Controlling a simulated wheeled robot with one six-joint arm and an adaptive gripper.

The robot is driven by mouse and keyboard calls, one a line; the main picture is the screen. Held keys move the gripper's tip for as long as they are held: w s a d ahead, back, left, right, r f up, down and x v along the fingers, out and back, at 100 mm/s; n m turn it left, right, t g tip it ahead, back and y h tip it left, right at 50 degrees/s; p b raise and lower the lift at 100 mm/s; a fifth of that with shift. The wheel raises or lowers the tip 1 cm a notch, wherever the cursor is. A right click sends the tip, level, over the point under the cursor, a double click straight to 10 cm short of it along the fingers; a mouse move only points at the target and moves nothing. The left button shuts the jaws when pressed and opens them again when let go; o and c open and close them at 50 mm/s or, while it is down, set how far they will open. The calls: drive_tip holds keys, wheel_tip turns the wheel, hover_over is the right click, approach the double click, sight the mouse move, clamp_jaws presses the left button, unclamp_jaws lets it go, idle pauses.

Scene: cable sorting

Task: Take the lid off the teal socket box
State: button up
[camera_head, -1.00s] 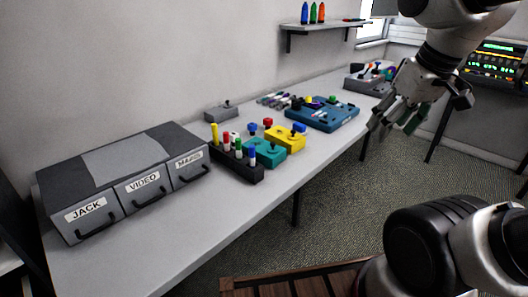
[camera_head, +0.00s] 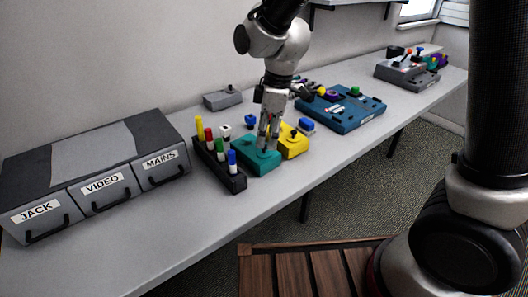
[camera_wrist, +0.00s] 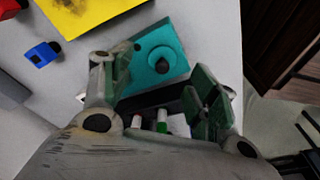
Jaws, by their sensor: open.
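The teal socket box (camera_head: 250,163) sits on the long grey table, between the black marker rack and the yellow box. In the wrist view its flat teal top (camera_wrist: 178,33) carries a round raised disc with a dark knob (camera_wrist: 162,66). My gripper (camera_head: 268,148) points down over this box, its fingers hiding part of the top. In the wrist view my gripper (camera_wrist: 163,70) is open, one finger on either side of the knob, with a gap showing between them. I cannot tell whether the fingers touch the top.
The yellow box (camera_head: 294,147) stands close on the right, with a blue connector (camera_head: 307,124) beside it. The black rack (camera_head: 220,170) of coloured markers stands close on the left. A large blue box (camera_head: 345,118) is farther right. Grey labelled drawers (camera_head: 85,200) fill the left end.

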sight(265, 146)
drive_tip(key=f, duration=0.4)
drive_tip(key=shift+s+a+f, duration=0.1)
drive_tip(key=shift+s+a, duration=0.05)
drive_tip(key=shift+a, duration=0.2)
drive_tip(key=c, duration=0.8)
